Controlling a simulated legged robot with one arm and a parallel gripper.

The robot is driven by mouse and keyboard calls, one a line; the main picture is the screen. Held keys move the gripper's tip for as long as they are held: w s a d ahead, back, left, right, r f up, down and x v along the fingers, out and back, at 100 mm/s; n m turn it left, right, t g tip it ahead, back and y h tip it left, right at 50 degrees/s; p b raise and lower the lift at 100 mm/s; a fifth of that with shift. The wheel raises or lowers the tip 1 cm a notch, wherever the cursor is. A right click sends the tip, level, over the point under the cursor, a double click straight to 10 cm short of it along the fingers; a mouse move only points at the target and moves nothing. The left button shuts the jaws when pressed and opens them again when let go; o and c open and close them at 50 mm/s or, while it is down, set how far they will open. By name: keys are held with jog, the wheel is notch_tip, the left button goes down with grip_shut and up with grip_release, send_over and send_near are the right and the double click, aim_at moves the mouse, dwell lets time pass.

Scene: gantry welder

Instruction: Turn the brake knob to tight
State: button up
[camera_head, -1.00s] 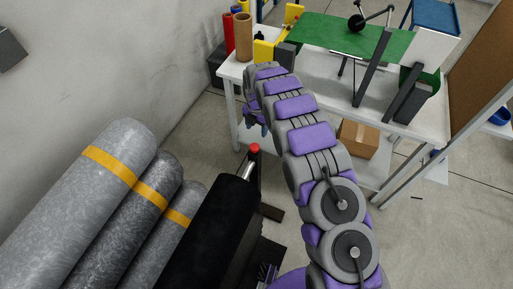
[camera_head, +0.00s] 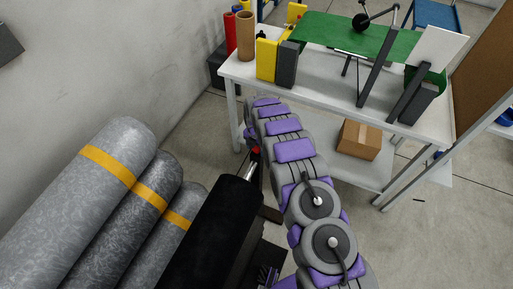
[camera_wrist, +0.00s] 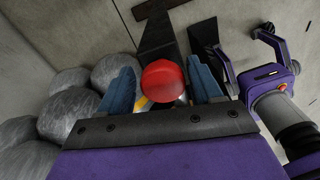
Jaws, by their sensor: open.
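The red knob (camera_head: 256,150) is on the end of a metal shaft at the top of a black roll, at the left edge of my arm in the head view. In the wrist view the round red knob (camera_wrist: 163,80) is between the two blue fingers of my gripper (camera_wrist: 161,68). The fingers are open, with one on each side of it; a gap shows on the left, and I cannot tell whether the right finger touches. In the head view my gripper is mostly hidden behind my arm.
Several grey cylinders with yellow bands (camera_head: 108,166) lie left of the black roll (camera_head: 212,232). A white workbench (camera_head: 330,95) with a green sheet (camera_head: 340,38) stands behind. A cardboard box (camera_head: 359,139) is on its lower shelf.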

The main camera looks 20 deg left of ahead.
jog(key=shift+a, duration=0.15)
jog(key=shift+d+r, duration=0.15)
jog(key=shift+d, duration=0.3)
jog(key=c, duration=0.4)
jog(key=shift+a, duration=0.1)
jog(key=c, duration=0.5)
